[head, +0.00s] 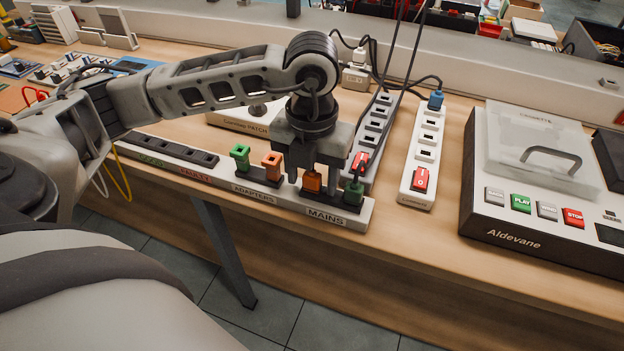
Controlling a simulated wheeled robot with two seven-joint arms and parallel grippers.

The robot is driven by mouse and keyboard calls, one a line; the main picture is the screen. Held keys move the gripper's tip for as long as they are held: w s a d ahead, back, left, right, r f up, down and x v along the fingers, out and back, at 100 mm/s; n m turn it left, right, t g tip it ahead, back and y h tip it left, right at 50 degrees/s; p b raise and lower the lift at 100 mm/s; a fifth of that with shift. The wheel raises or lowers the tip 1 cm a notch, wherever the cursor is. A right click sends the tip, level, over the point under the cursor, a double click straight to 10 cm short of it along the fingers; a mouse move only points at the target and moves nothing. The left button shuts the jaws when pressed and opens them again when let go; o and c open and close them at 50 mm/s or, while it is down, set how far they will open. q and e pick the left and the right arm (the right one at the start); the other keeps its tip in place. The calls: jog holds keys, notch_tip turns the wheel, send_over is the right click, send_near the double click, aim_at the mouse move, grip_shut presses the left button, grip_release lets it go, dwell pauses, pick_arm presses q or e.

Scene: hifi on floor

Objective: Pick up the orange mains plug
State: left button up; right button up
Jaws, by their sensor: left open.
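The orange mains plug (312,183) stands upright in the MAINS section of a long light-grey rack (222,188) at the table's front edge. My left gripper (314,174) points down over it, with its two fingers apart on either side of the plug. I cannot tell whether the fingers touch it. A dark green plug (353,193) stands just right of the gripper. In the ADAPTERS section stand a green adapter (240,157) and a dull orange adapter (272,166). My right gripper is not in view.
A power strip (377,125) with a red switch lies close behind the gripper. A second strip (425,157), with a blue plug (435,100), lies to its right. Cables hang over both. A cassette machine (542,215) fills the right side. Bare tabletop lies between it and the strips.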

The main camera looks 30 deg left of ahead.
pick_arm(q)
jog(key=c, duration=1)
jog(key=shift+r, duration=0.1)
